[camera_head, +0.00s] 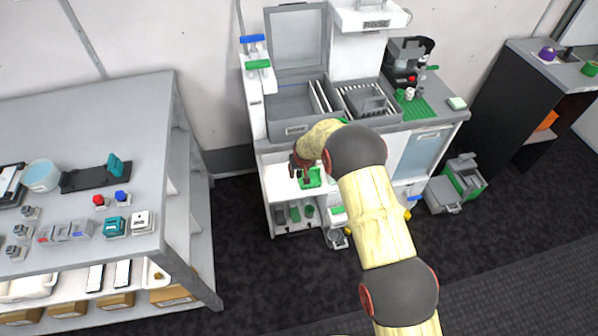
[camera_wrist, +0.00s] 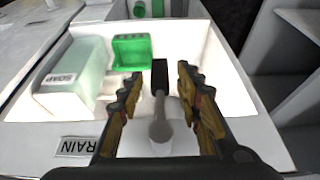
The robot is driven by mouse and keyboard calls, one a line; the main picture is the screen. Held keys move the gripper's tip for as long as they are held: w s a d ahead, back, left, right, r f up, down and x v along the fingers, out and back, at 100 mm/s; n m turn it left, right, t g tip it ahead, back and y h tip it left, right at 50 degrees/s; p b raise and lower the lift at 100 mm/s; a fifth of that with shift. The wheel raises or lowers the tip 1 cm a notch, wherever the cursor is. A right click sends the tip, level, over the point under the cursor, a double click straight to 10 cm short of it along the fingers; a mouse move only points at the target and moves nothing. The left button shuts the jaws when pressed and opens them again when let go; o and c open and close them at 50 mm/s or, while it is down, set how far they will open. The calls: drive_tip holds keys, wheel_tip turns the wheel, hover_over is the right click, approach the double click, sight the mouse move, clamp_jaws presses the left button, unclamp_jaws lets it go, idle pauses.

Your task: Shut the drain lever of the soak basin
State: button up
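In the wrist view my gripper (camera_wrist: 159,78) is open, with its two ribbed fingers apart. Between them shows a lever, likely the drain lever (camera_wrist: 160,104), with a black end and a grey stem on a rounded pale base. I see a gap on both sides of the stem; depth is hard to judge. A partly cut-off label reading "RAIN" (camera_wrist: 76,147) is on the front rim to the left. Behind the lever is a white basin (camera_wrist: 232,92). In the head view my gripper (camera_head: 301,167) is over the white basin (camera_head: 277,187), and the lever cannot be made out.
Inside the basin are a green box (camera_wrist: 132,50) and a translucent labelled box (camera_wrist: 72,75). Above stands a grey sink with a raised lid (camera_head: 297,38). A table (camera_head: 95,105) with small parts is at left. A grey-green case (camera_head: 457,184) is on the floor at right.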

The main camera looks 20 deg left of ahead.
drive_tip(key=shift+c, duration=0.4)
drive_tip(key=c, duration=0.7)
clamp_jaws()
